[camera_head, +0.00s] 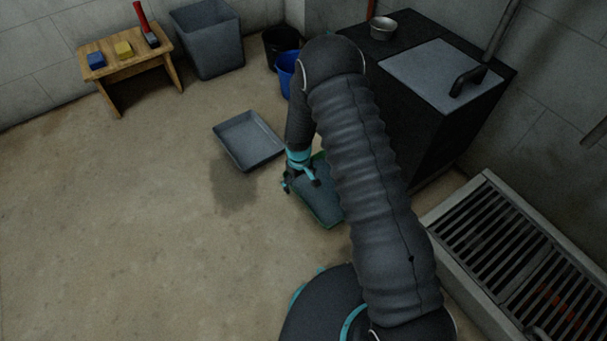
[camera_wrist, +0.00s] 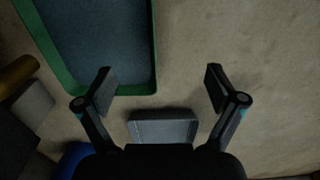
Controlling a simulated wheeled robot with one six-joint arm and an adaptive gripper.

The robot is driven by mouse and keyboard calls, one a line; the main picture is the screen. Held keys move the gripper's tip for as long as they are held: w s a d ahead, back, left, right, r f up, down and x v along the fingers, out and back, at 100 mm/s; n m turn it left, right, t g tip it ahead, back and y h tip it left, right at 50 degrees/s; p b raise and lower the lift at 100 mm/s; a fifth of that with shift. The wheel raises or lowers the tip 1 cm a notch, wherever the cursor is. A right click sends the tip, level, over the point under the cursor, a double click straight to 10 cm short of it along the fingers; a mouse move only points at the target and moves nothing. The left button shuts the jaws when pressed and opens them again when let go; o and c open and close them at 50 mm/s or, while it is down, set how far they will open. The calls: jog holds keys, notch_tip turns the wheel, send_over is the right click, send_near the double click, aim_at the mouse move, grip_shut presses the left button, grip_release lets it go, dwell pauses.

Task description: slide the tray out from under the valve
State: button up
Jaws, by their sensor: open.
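A green-rimmed tray (camera_head: 318,204) with a blue-grey inside lies on the floor, partly hidden by my arm. Its green rim shows at the upper left in the wrist view (camera_wrist: 154,45). A plain grey tray (camera_head: 248,140) lies apart on the floor and shows between my fingers, farther off, in the wrist view (camera_wrist: 163,130). A brownish cylinder (camera_wrist: 18,76) shows at the left.
A dark cabinet (camera_head: 415,115) with a bowl (camera_head: 383,28) on top stands at the right, with a slatted grate (camera_head: 500,245) in front of it. Blue (camera_head: 286,72) and black buckets, a grey bin (camera_head: 210,40) and a wooden stool (camera_head: 125,60) stand at the back. The left floor is clear.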

aim_at(303, 201)
jog(key=f+b, duration=0.2)
jog(key=f, duration=0.2)
jog(key=d+f+b, duration=0.1)
jog(key=f+b, duration=0.2)
jog(key=f, duration=0.2)
jog(key=f+b, duration=0.3)
jog(key=f, duration=0.2)
jog(key=shift+w+d, duration=0.15)
jog(key=shift+w, duration=0.05)
grip_shut()
jog(key=shift+s, duration=0.1)
dwell(0.6)
